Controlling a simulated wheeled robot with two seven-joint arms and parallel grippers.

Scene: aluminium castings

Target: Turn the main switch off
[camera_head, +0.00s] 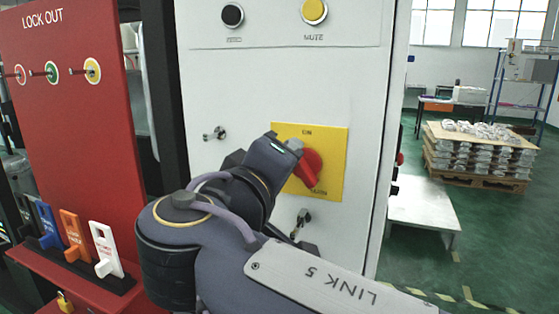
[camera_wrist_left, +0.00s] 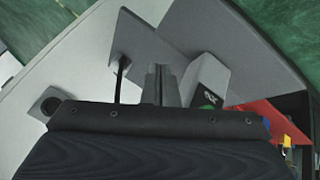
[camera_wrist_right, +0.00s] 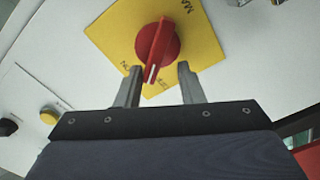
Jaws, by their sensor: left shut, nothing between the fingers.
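The main switch is a red rotary knob (camera_head: 313,160) on a yellow plate (camera_head: 335,140) on a white cabinet front. ON is lettered at the plate's top; the lower lettering is partly covered. In the right wrist view the red knob (camera_wrist_right: 158,45) has a raised handle with a white mark at its near end. My right gripper (camera_wrist_right: 160,75) is open, its fingers on either side of the handle's near end; contact is unclear. In the head view my right arm covers the plate's lower left. My left gripper (camera_wrist_left: 160,75) is shut and empty, outside the head view.
A red lockout board (camera_head: 75,120) with keys and coloured tags stands left. Black (camera_head: 232,15) and yellow (camera_head: 314,10) buttons sit above the plate. Latches (camera_head: 214,133) protrude from the cabinet. A low grey table (camera_head: 425,210) and pallet of castings (camera_head: 480,155) stand right.

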